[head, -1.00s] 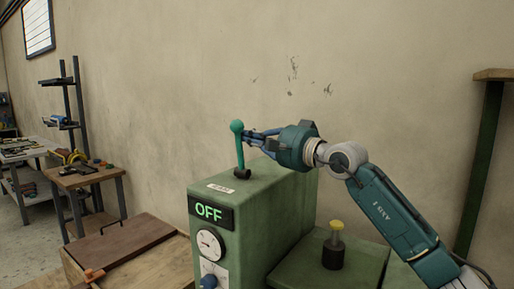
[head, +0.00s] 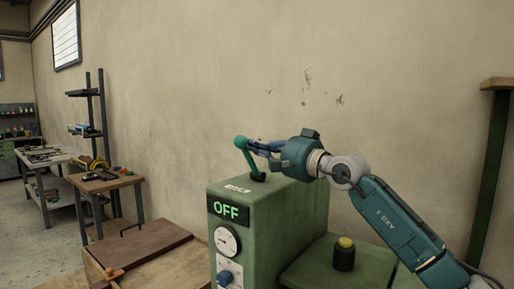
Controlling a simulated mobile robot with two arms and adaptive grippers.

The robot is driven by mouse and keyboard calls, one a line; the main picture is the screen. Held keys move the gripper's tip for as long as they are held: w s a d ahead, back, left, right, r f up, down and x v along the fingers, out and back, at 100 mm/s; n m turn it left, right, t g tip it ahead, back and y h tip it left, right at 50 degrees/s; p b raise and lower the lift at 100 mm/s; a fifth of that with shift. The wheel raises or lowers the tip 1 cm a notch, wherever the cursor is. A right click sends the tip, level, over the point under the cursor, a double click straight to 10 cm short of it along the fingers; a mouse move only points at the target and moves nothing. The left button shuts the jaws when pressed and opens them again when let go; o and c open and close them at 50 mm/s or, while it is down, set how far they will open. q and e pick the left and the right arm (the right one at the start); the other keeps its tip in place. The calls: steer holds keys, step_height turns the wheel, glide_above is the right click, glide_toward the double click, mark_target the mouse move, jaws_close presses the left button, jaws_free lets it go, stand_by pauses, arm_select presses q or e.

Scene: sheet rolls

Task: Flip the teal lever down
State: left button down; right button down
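The teal lever (head: 246,157) stands on top of a green machine box (head: 264,213) and leans to the left, its round knob up. The box's display (head: 229,211) reads OFF in green letters. My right gripper (head: 256,147) comes in from the right, with its fingers at the lever just below the knob. The fingers overlap the lever in the picture, and I cannot tell whether they are closed on it or only touch it. My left gripper is not in view.
A gauge (head: 227,240) and a blue knob (head: 225,278) are on the box front. A black button with a yellow top (head: 344,254) stands on the lower green surface to the right. A wooden bench (head: 180,270) is at left.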

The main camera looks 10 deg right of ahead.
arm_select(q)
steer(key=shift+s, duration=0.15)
arm_select(e)
steer(key=shift+f, duration=0.15)
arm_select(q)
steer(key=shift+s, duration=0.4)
arm_select(e)
steer(key=r+v, duration=0.1)
steer(key=v, duration=1.1)
steer(key=shift+f, duration=0.4)
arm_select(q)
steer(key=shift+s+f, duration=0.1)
